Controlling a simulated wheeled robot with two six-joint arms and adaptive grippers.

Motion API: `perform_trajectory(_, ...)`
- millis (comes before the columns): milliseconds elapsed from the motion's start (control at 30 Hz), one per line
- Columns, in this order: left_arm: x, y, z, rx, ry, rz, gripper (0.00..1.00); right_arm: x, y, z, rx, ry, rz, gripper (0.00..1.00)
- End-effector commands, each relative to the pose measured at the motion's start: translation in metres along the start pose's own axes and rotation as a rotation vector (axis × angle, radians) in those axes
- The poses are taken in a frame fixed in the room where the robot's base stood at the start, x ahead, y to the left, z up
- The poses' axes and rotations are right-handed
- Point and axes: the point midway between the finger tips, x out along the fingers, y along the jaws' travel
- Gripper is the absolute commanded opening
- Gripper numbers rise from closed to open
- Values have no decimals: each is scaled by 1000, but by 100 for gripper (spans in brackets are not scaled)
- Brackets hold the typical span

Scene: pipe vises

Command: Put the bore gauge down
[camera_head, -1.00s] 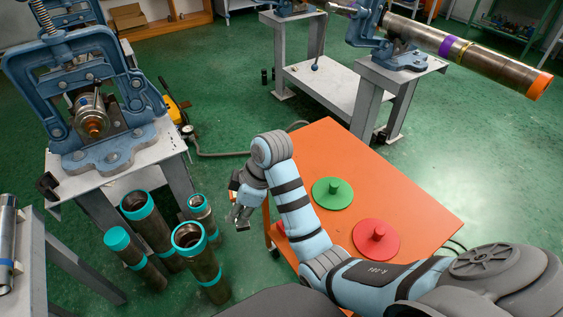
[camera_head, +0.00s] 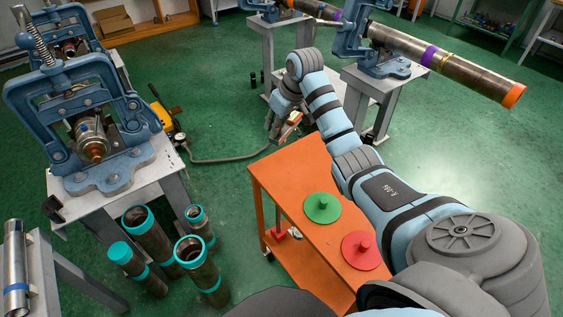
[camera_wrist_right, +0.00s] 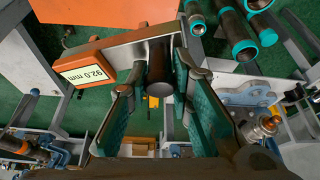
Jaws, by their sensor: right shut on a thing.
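The bore gauge (camera_wrist_right: 86,70) is in the right wrist view: an orange box with a display reading 92.0 mm, joined to a grey metal bar. My right gripper (camera_wrist_right: 160,110) is shut on it, with the gauge's dark round handle between the green-padded fingers. In the head view the gripper (camera_head: 273,130) hangs above the floor, just beyond the orange cart's far left corner. A small orange part of the gauge (camera_head: 294,118) shows beside the fingers; the rest is hidden. My left gripper is not in view.
The orange cart (camera_head: 270,185) bears a green disc (camera_head: 322,208) and a red disc (camera_head: 361,250), each with a knob. Several teal-rimmed pipes (camera_head: 190,250) stand on the floor at left. Blue vises stand on grey tables, one holding a long pipe (camera_head: 470,75).

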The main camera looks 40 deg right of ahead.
Motion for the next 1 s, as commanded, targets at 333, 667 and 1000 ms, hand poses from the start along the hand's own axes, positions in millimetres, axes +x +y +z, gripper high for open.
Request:
perform_trajectory(333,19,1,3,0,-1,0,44,114,-1,48,-2,-3,-1,0)
perform_trajectory(667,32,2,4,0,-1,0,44,165,-1,69,-5,-1,-1,0)
perform_trajectory(1000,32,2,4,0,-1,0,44,169,-1,71,-5,0,0,0)
